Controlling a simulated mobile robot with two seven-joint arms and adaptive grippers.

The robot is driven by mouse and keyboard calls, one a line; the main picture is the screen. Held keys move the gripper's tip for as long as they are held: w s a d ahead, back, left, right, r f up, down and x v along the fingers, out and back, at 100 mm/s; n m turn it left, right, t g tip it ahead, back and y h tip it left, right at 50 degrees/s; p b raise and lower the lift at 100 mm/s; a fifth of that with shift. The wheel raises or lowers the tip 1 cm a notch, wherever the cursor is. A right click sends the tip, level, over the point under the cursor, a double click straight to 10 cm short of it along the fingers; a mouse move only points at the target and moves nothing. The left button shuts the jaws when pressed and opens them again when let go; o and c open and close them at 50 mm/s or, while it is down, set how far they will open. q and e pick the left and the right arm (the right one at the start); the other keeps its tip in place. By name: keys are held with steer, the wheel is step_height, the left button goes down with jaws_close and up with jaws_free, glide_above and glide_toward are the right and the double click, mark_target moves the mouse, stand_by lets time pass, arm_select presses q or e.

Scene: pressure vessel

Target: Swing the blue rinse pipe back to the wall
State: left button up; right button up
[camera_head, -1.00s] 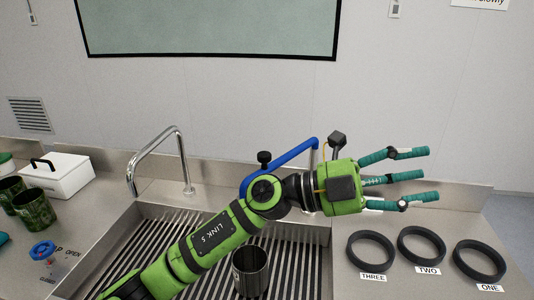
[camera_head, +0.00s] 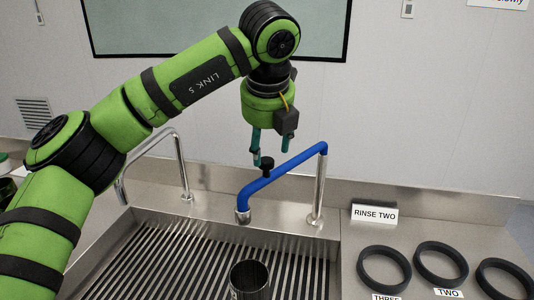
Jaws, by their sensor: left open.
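The blue rinse pipe (camera_head: 289,164) runs from the top of a chrome post (camera_head: 319,190) at the right back of the sink. It reaches left and toward me, with its downturned outlet over the sink's back part. A black knob (camera_head: 267,163) stands on top of the pipe. My left gripper (camera_head: 270,150) points down just above and behind the pipe, close to the knob. Its teal fingers are open, and one hangs beside the knob. I cannot tell whether they touch it. My right gripper is not in view.
A metal cup (camera_head: 249,281) stands on the slatted sink floor (camera_head: 190,262). A plain chrome faucet (camera_head: 182,165) stands at the left back. A "RINSE TWO" sign (camera_head: 374,213) and black rings (camera_head: 384,268) are on the right counter. The wall (camera_head: 430,120) is behind.

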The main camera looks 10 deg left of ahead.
mark_target(266, 160)
arm_select(q)
steer(key=shift+p+x, duration=0.6)
steer(key=shift+x, duration=1.6)
steer(key=c, duration=1.1)
jaws_close()
steer(key=shift+a+r, duration=0.1)
